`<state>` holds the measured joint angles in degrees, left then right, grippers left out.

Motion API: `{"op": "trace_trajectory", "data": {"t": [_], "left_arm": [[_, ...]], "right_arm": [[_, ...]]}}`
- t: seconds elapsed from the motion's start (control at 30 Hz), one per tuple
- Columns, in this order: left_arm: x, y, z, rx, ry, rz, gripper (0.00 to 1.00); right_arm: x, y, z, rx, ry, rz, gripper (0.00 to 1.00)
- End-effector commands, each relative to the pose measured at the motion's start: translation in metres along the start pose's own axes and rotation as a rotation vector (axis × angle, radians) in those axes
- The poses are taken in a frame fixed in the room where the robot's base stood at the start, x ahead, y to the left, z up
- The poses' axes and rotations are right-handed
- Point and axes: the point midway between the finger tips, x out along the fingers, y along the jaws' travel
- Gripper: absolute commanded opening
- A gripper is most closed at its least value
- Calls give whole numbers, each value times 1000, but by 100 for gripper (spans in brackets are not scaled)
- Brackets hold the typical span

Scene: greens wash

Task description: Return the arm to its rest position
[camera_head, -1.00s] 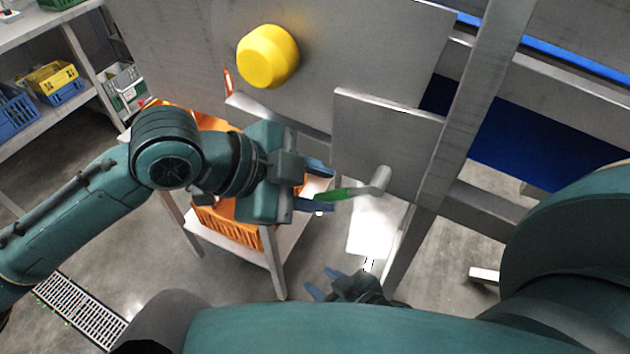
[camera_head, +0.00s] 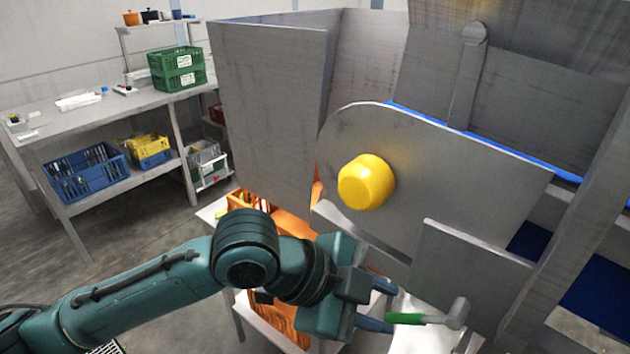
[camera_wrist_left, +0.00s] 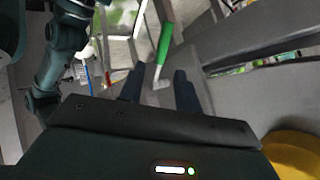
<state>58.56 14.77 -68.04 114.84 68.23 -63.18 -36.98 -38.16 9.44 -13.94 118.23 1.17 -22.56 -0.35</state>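My left gripper (camera_head: 390,307) is in the lower middle of the head view, its two blue-grey fingers apart. It is open, beside a lever with a green handle (camera_head: 406,318) and a grey end piece (camera_head: 459,314) in front of the steel machine. In the left wrist view the fingers (camera_wrist_left: 160,88) stand apart, with the green handle (camera_wrist_left: 164,44) beyond them. I cannot tell whether a finger touches the lever. My right gripper cannot be made out in either view now.
The steel machine (camera_head: 450,165) with a yellow round knob (camera_head: 366,182) stands close beyond my left arm. A flat steel plate (camera_head: 465,275) is near the lever. Orange crates (camera_head: 280,320) sit on a low stand beneath. A shelf table (camera_head: 105,120) holds a green crate (camera_head: 177,68) at back left.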

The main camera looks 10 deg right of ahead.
Motion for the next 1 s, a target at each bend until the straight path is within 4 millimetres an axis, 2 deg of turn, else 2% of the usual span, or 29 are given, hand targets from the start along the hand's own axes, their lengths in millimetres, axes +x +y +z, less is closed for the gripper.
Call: {"op": "trace_trajectory", "data": {"t": [0.13, 0.27, 0.37, 0.43, 0.57, 0.67, 0.77, 0.87, 0.9, 1.0], "left_arm": [[5, -5, 2, -72, 46, -53, 33], [11, -17, 15, -243, 130, -182, 33], [13, -26, 39, -416, 186, -311, 33], [13, -27, 62, -539, 210, -401, 33], [12, -16, 116, -765, 217, -563, 33], [11, 9, 164, -928, 187, -682, 33], [10, 49, 212, -1078, 126, -792, 33], [6, 103, 256, -1208, 38, -891, 33], [4, 127, 271, -1252, -4, -924, 33], [-4, 186, 299, -1335, -110, -990, 33]], "right_arm": [[1, 1, 2, 0, -4, 2, 36], [2, 2, 7, 1, -14, 6, 36], [4, 4, 11, 2, -23, 11, 36], [5, 5, 14, 3, -29, 14, 36], [6, 7, 19, 4, -41, 19, 36], [8, 8, 23, 5, -50, 23, 36], [9, 10, 28, 6, -58, 27, 36], [10, 11, 32, 7, -68, 31, 36], [10, 12, 34, 8, -71, 33, 36], [11, 13, 37, 8, -79, 36, 36]]}}
